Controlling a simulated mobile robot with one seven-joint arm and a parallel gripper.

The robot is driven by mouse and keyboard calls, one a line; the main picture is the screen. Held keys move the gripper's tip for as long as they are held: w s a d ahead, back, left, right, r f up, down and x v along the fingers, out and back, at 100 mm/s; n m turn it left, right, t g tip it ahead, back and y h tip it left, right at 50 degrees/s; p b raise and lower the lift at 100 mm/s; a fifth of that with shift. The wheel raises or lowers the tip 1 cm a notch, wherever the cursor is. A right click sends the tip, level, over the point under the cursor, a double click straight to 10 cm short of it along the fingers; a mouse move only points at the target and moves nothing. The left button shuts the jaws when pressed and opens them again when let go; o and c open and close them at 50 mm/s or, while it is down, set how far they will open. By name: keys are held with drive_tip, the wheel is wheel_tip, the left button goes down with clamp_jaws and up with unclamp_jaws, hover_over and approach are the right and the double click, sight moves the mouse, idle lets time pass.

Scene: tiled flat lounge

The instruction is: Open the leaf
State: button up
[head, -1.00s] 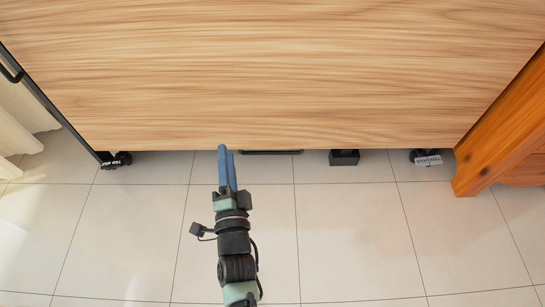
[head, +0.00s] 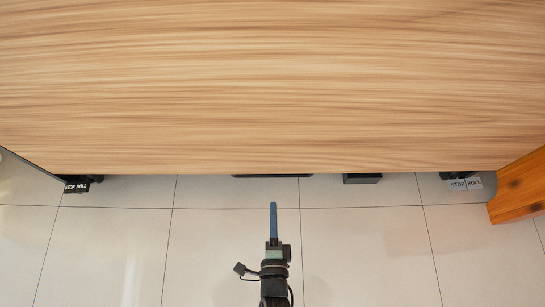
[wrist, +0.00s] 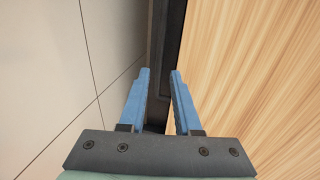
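The leaf looks to be the large wood-grain panel (head: 270,90) that fills the upper part of the head view. It also fills the right of the wrist view (wrist: 255,70). My gripper (head: 273,206) is below this edge in the picture, close to the bar. In the wrist view my gripper (wrist: 159,73) has its two blue fingers apart, with a dark strip (wrist: 168,50) seen beyond and between them. I cannot tell whether the fingers touch anything.
Casters marked "STOP ROLL" stand under the panel at left (head: 77,184) and right (head: 462,182). A black block (head: 362,178) sits under the edge. An orange wooden piece (head: 518,188) stands at the right. The tiled floor (head: 370,260) in front is clear.

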sight(273, 175)
drive_tip(key=shift+w+f+b, duration=0.4)
drive_tip(key=shift+w+b, duration=0.9)
drive_tip(key=shift+w, duration=0.75)
drive_tip(key=shift+w+f+b, duration=0.4)
drive_tip(key=shift+w+b, duration=0.85)
drive_tip(key=shift+w, duration=0.8)
drive_tip(key=shift+w+f+b, duration=0.4)
drive_tip(key=shift+w+b, duration=0.9)
drive_tip(key=shift+w, duration=0.75)
clamp_jaws()
